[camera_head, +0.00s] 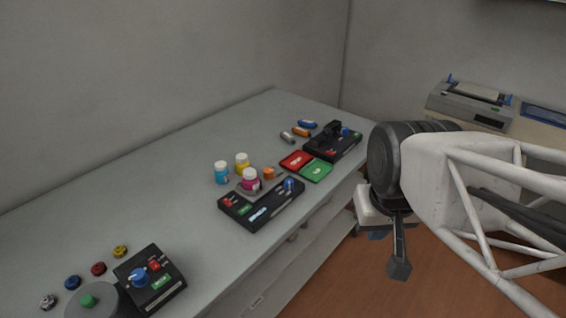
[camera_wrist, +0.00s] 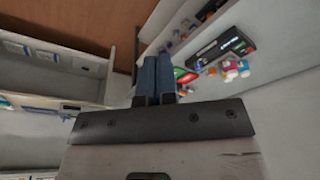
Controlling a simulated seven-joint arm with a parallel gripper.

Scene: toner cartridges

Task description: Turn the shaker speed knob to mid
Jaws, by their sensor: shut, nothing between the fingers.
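Three black control boxes with blue knobs stand on the grey bench; labels are too small to read, so I cannot tell for sure which is the shaker. The middle box (camera_head: 262,205) has a blue knob (camera_head: 290,184) at its right end. The near box (camera_head: 150,281) has a larger blue knob (camera_head: 138,278). The far box (camera_head: 334,143) has a small blue knob (camera_head: 345,132). My gripper (camera_head: 399,268) is shut and empty, off the bench's right edge, apart from every knob. In the wrist view its blue fingers (camera_wrist: 156,75) are together; the middle box (camera_wrist: 222,46) shows beyond them.
Red (camera_head: 296,160) and green (camera_head: 316,171) trays lie near the far box. Coloured caps lie at the near left. A printer (camera_head: 470,103) stands at the right.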

